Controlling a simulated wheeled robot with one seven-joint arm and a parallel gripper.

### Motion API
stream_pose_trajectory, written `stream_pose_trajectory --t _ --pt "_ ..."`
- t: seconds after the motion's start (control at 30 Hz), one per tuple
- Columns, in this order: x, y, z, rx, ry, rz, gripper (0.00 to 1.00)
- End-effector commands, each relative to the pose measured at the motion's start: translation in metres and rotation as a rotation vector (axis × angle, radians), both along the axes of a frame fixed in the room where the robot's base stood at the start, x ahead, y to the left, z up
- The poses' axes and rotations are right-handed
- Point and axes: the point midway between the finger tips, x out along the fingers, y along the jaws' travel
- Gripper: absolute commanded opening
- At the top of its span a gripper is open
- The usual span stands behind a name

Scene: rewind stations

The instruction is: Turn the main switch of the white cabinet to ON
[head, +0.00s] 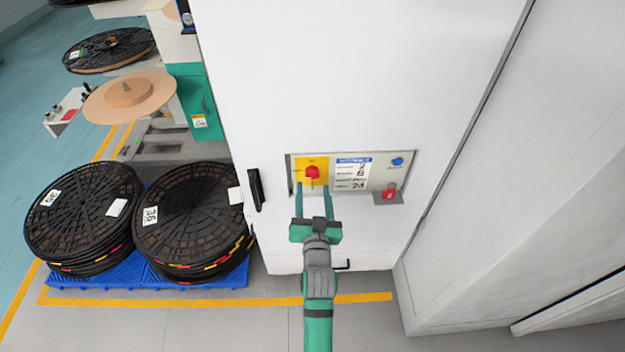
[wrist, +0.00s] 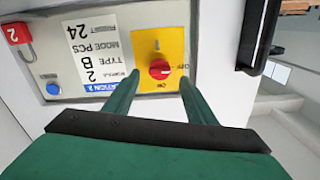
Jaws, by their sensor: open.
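The white cabinet (head: 340,80) fills the middle of the head view. Its recessed panel holds a yellow plate with the red rotary main switch (head: 312,172), which also shows in the wrist view (wrist: 160,69). In the wrist view, upside down, ON is printed below the knob and OFF to its right; the knob's pale mark appears to lie sideways, toward OFF. My gripper (head: 312,187) is open and empty in front of the panel. In the wrist view its green fingers (wrist: 159,82) lie either side of the knob, with visible gaps; contact is not visible.
The panel also carries a label card (head: 351,173), a blue button (head: 397,161) and a red tagged part (head: 390,193). A black door handle (head: 256,189) stands left of the panel. Stacked black reels (head: 190,220) sit on a blue pallet at left. A grey-white wall (head: 530,190) is at right.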

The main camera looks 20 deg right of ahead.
Motion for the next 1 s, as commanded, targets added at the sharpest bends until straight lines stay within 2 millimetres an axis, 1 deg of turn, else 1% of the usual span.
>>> stream_pose_trajectory --t 0.03,0.1,0.3,0.5,0.73,0.77,0.8,0.87,0.9,0.93,1.0 --pt "0.009 -0.003 0.001 -0.001 -0.002 0.000 0.51" --pt "0.019 -0.006 0.000 -0.001 -0.001 0.000 0.51" --pt "0.040 -0.012 0.000 0.000 0.000 0.000 0.51" --pt "0.048 -0.014 0.000 0.000 0.000 0.000 0.51" --pt "0.048 -0.015 0.000 0.000 0.000 -0.001 0.51" --pt "0.048 -0.014 0.000 0.000 0.000 -0.001 0.48" --pt "0.048 -0.014 0.000 0.000 0.000 0.000 0.39" --pt "0.048 -0.014 0.000 0.000 0.000 0.000 0.24" --pt "0.048 -0.014 0.000 0.000 0.000 0.000 0.15" --pt "0.048 -0.014 0.000 0.000 0.000 0.000 0.11" --pt "0.048 -0.014 -0.001 0.000 0.001 -0.001 0.11"
